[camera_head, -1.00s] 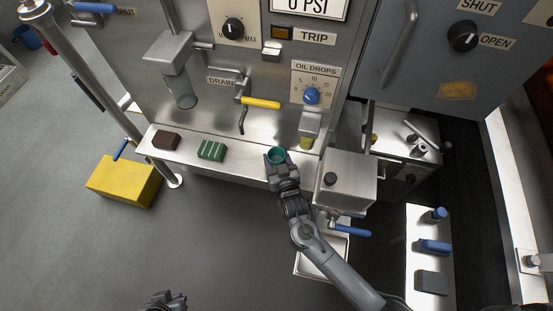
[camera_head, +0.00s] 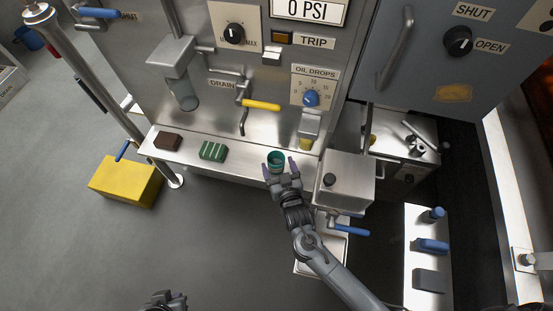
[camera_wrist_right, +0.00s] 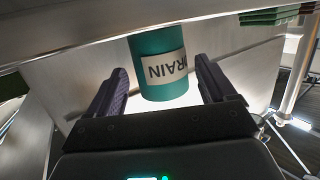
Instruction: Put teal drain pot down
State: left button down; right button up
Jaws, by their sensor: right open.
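The teal drain pot (camera_head: 276,159) stands on the steel ledge (camera_head: 240,166) below the machine's panel. In the right wrist view the pot (camera_wrist_right: 166,88) shows a white label with "DRAIN" upside down. My right gripper (camera_head: 279,168) is open, with one finger on each side of the pot. In the right wrist view both fingers (camera_wrist_right: 163,90) show gaps to the pot. My left gripper (camera_head: 166,301) is at the bottom edge, away from the ledge, and its jaws are too small to judge.
A green striped block (camera_head: 213,150) and a brown block (camera_head: 167,141) lie on the ledge left of the pot. A steel box (camera_head: 346,180) stands close at the right. The yellow drain handle (camera_head: 261,105) is above. A yellow box (camera_head: 126,181) is on the floor.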

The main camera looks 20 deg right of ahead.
jog(key=p+v, duration=0.3)
jog(key=v, duration=0.6)
jog(key=shift+s+r, duration=0.1)
jog(key=shift+s, duration=0.05)
